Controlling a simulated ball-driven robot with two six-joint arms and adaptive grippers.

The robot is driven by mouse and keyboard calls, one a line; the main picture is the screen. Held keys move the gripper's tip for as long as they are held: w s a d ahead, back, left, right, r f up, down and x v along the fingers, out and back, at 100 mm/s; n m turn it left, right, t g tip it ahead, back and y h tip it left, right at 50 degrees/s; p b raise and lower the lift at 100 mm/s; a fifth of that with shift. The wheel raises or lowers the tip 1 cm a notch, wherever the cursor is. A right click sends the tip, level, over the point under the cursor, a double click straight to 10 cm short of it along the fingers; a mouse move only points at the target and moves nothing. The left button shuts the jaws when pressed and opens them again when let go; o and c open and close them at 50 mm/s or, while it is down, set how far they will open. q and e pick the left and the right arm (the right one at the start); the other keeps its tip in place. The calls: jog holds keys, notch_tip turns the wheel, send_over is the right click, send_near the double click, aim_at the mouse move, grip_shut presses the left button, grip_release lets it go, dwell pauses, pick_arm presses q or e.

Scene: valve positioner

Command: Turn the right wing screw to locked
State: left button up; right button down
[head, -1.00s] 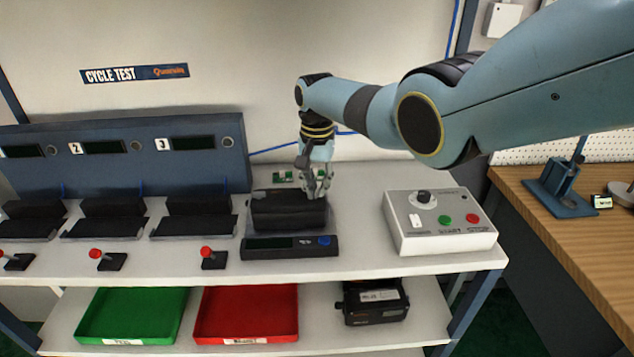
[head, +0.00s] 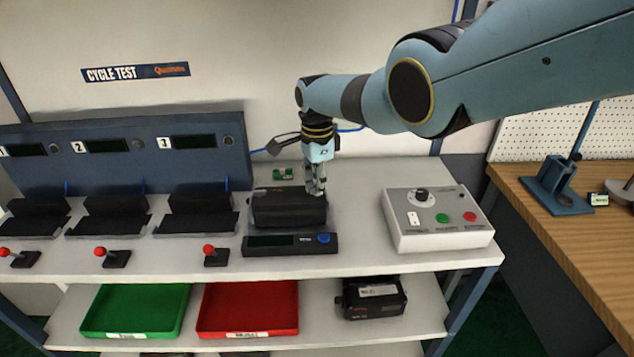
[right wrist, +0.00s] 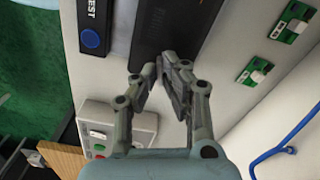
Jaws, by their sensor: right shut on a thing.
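The black positioner (head: 285,208) sits on the white bench behind a dark display base. It also shows at the top of the right wrist view (right wrist: 178,30). My right gripper (head: 316,190) points down at the back right end of the positioner. In the right wrist view its fingers (right wrist: 172,68) are closed together over the edge of the black body. They are shut on a small part there, at the place of the right wing screw. The screw itself is hidden by the fingers, so its angle cannot be read. My left gripper is not in view.
A grey control box (head: 437,222) with buttons and a knob stands to the right. Small green parts (head: 283,174) lie behind the positioner. Black cradles (head: 195,212) and red-knobbed levers (head: 213,253) are to the left. Green and red trays (head: 248,331) are on the lower shelf.

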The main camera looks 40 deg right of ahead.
jog(key=shift+m, duration=1.7)
jog(key=c, duration=1.5)
grip_release()
jog(key=shift+w+r, duration=0.1)
jog(key=shift+r, duration=0.7)
notch_tip(320, 180, up, 10)
jog(key=shift+r, duration=0.25)
jog(key=shift+f, duration=0.15)
